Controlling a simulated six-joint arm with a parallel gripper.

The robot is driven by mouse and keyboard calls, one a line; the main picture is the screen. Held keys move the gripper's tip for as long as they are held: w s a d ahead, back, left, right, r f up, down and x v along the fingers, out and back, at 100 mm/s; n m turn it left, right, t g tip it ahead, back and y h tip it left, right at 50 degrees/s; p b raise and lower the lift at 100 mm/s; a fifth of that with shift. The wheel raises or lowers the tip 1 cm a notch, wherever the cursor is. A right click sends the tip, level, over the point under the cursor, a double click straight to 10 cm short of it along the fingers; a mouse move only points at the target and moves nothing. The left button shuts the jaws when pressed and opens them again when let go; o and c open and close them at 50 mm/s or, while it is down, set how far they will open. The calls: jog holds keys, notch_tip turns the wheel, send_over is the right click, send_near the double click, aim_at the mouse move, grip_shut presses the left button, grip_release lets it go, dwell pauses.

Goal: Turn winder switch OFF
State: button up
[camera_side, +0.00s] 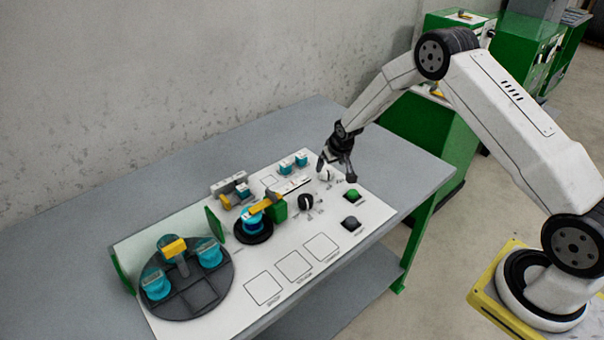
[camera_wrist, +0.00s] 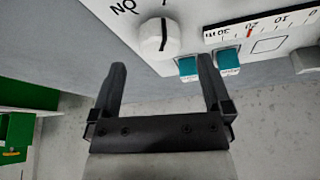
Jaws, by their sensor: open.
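A white rotary knob (camera_wrist: 157,38) with a dark pointer line sits on the white panel in the wrist view. Lettering that reads "ON" upside down is beside it. In the side view a white knob (camera_side: 326,174) shows at the panel's far right part, partly hidden by my gripper (camera_side: 337,168). My gripper (camera_wrist: 162,66) is open and empty. In the wrist view the knob appears beyond the fingertips, between their lines, and I see no contact. A black knob (camera_side: 306,202) is closer to the panel's middle.
A green button (camera_side: 352,193) and a grey button (camera_side: 351,223) sit near the panel's right edge. Two teal-and-white blocks (camera_wrist: 228,59) (camera_wrist: 188,67) lie beside a scale (camera_wrist: 262,24). A dark round tray (camera_side: 190,297) and a winder (camera_side: 253,231) stand left of the knobs.

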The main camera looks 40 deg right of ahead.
jog(key=shift+v, duration=1.95)
jog(key=s+a+r+n, duration=0.1)
jog(key=s+a+r, duration=0.6)
jog(key=s+r, duration=0.4)
jog(key=s+a+r+n+g, duration=0.1)
jog(key=s+a, duration=0.1)
jog(key=s, duration=0.6)
jog(key=s+a+r+y, duration=0.1)
jog(key=s+a, duration=0.1)
jog(key=s, duration=0.6)
jog(key=shift+s+r+n+g, duration=0.2)
jog(key=shift+r+n+g, duration=0.1)
jog(key=shift+n+g, duration=0.1)
